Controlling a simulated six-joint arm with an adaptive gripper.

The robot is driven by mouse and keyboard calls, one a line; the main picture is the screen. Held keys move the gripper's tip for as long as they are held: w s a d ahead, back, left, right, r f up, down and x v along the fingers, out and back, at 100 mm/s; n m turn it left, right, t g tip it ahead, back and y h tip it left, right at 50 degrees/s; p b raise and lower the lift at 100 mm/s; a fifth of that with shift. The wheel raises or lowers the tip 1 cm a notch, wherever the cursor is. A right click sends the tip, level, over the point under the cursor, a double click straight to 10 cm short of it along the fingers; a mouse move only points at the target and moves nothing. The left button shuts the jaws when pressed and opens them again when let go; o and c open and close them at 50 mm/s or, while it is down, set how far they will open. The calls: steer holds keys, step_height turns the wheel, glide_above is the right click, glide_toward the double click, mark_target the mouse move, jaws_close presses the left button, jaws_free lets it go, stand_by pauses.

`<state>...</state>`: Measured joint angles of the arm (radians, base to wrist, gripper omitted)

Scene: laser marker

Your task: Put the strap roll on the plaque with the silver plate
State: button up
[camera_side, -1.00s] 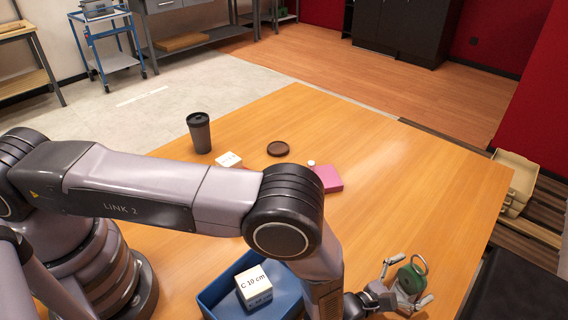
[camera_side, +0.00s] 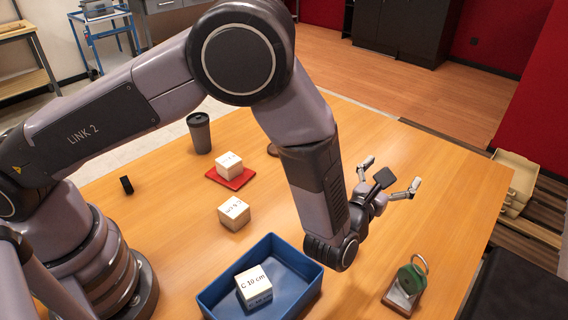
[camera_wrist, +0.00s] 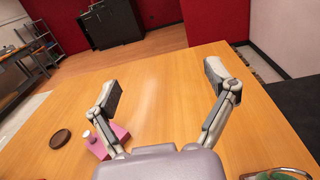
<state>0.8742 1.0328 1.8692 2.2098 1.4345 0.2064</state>
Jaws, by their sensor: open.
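The strap roll, a green roll with a metal ring on top (camera_side: 411,279), sits upright on the plaque with the silver plate (camera_side: 399,302) at the front right of the table. The plaque has a brown base and a pale metal plate, partly covered by the roll. The roll's top also shows at the lower right edge of the wrist view (camera_wrist: 278,176). My gripper (camera_side: 392,175) is open and empty, above the table and behind the roll, clear of it.
A blue tray (camera_side: 213,300) holds a white cube (camera_side: 254,284). Another cube (camera_side: 234,213) stands behind it, and one (camera_side: 229,166) rests on a red plate (camera_side: 231,180).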

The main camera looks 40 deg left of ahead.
steer(key=a+r+n+g+y, duration=0.4)
steer(key=a+r+n+y, duration=0.55)
steer(key=a, duration=0.65)
steer(key=s+a+r+n+g, duration=0.3)
steer(key=a+r+n, duration=0.1)
steer(key=a, duration=0.2)
steer(key=s+a+r+n+g, duration=0.3)
steer(key=a+n, duration=0.1)
steer(key=a, duration=0.2)
steer(key=s+a+r+n+g+h, duration=0.1)
steer(key=s+a+n+g+h, duration=0.15)
steer(key=s+a+n, duration=0.35)
steer(key=s+a+r+n+g+h, duration=0.1)
steer(key=s+a+n+g, duration=0.2)
steer(key=s, duration=0.5)
steer(key=s+d+n+t+h, duration=0.1)
steer(key=s+d+n+h, duration=0.1)
steer(key=s+n+h, duration=0.1)
steer(key=s+d+r+n+t+h, duration=0.1)
steer(key=s+d+n+t+h, duration=0.1)
steer(key=s+n, duration=0.4)
steer(key=shift+s+d+r+h, duration=0.2)
steer(key=shift+s+d+h, duration=0.65)
steer(key=shift+s+h, duration=0.2)
